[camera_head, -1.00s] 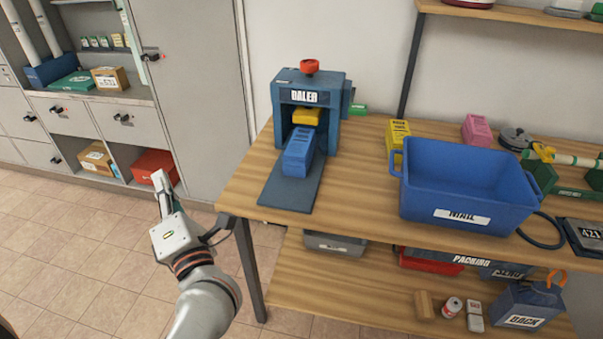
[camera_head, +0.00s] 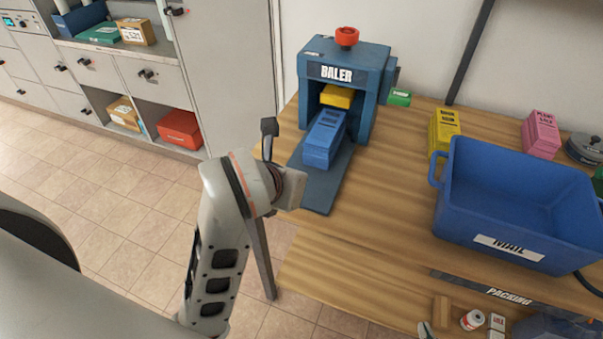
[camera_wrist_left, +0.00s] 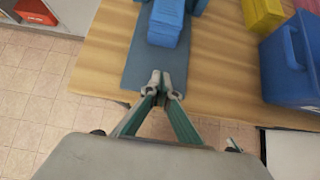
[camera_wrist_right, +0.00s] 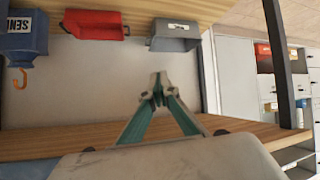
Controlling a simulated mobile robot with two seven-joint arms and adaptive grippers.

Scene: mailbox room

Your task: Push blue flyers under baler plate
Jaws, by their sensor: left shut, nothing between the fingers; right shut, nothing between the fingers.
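The blue flyers (camera_head: 323,140) stand as a stack on the flat dark blue tray (camera_head: 322,190) in front of the baler (camera_head: 345,70). A yellow block (camera_head: 337,96) sits behind them inside the baler's opening; I cannot make out the baler plate apart from it. In the left wrist view, my left gripper (camera_wrist_left: 163,83) is shut and empty over the tray's front end, a short gap in front of the blue flyers (camera_wrist_left: 166,22).
A blue mail bin (camera_head: 510,215) stands right of the baler, with yellow (camera_head: 445,130) and pink (camera_head: 541,134) stacks behind it. Bare tabletop (camera_head: 385,195) lies between tray and bin. A lower shelf holds small items. Cabinets stand at the left.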

